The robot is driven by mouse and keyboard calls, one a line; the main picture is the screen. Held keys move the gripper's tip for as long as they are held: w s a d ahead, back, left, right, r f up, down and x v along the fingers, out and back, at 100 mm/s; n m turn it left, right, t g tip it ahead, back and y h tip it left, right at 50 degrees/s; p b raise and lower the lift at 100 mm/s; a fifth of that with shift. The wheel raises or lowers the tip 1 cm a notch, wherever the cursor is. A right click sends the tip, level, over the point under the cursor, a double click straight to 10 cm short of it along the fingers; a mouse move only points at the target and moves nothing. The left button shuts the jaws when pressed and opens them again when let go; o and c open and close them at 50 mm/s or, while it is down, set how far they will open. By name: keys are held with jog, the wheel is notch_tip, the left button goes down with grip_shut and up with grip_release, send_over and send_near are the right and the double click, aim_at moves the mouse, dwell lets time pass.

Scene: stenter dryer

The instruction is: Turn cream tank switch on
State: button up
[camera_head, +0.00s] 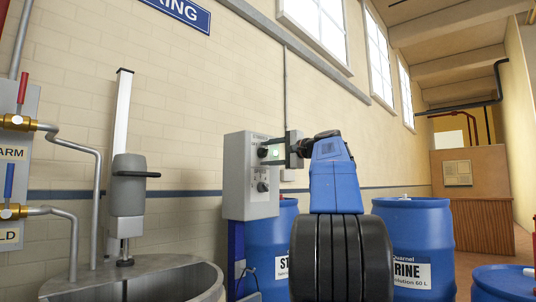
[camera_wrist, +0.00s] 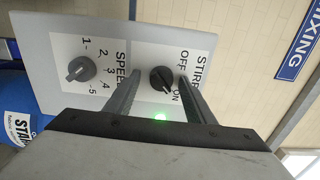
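The switch box (camera_head: 236,176) is a grey box on a blue post; its grey face (camera_wrist: 60,35) shows in the wrist view. The black stirrer knob (camera_wrist: 162,79) sits between the labels OFF and ON and looks turned toward ON. A green light (camera_wrist: 160,117) glows beside it. My gripper (camera_wrist: 160,76) is open, with one finger on each side of the knob and visible gaps to it. In the head view, my gripper (camera_head: 276,154) is at the upper part of the box. The cream tank's name is not readable on the box.
A grey speed knob (camera_wrist: 82,68) with a number scale is on the same face. Blue drums (camera_head: 418,225) stand behind and beside my arm. A metal tank (camera_head: 160,280) with a mixer (camera_head: 127,190) is at left, near pipes with valves (camera_head: 18,122).

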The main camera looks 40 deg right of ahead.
jog(key=shift+s, duration=0.15)
jog(key=s+d, duration=0.1)
jog(key=s, duration=1.6)
dwell(0.5)
